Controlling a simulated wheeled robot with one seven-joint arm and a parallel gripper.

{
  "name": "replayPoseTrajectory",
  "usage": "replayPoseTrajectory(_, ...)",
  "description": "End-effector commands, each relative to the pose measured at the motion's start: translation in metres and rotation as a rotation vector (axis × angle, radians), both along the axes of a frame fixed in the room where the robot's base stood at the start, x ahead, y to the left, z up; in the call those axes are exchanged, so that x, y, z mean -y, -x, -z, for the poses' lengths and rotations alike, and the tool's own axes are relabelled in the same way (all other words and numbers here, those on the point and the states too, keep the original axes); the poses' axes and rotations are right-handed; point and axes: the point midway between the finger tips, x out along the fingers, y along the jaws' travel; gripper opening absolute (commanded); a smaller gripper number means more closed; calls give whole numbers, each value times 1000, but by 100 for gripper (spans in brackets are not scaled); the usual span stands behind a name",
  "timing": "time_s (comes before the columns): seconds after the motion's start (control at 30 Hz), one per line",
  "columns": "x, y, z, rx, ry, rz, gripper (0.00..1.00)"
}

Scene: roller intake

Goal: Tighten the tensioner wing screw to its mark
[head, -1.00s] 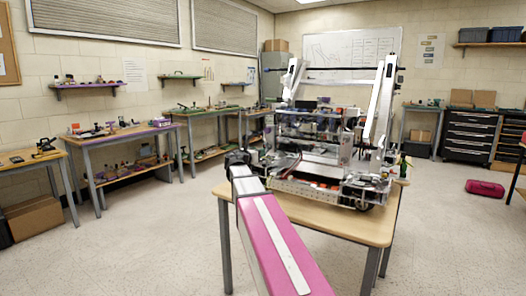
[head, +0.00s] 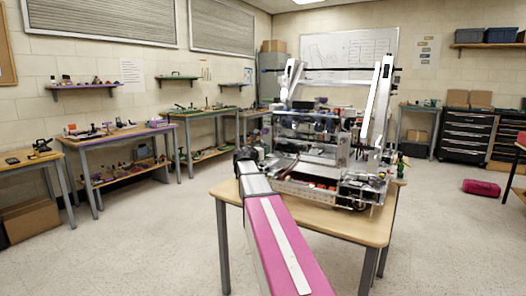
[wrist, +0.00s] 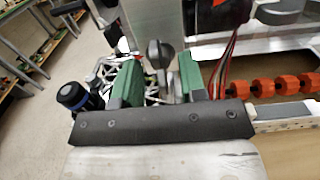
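In the wrist view, a dark grey wing screw (wrist: 155,52) stands upright with its flat head up, against a pale metal plate. My gripper (wrist: 158,76) has two green fingers, spread apart on either side of the screw's stem, with a visible gap to each. I cannot tell how far the screw lies beyond the fingertips. No mark can be made out. In the head view, the intake machine (head: 325,186) sits on a wooden table (head: 325,222). My gripper (head: 243,157) is at its left side, small and dark there.
Orange rollers (wrist: 285,85) and red and black wires (wrist: 226,58) lie right of the fingers in the wrist view. A black-and-blue cylinder (wrist: 72,96) stands close left of them. The floor (head: 140,235) left of the table is clear.

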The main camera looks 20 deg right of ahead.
Motion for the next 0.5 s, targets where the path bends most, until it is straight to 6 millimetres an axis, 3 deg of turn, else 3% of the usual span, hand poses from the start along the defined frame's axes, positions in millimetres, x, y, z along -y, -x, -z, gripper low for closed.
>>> replayPoseTrajectory(0.07,0,0,0,0,0,0,38)
replayPoseTrajectory(0.1,0,0,0,0,0,0,32)
replayPoseTrajectory(0.2,0,0,0,0,0,0,0)
replayPoseTrajectory(0.5,0,0,0,90,-70,0,0)
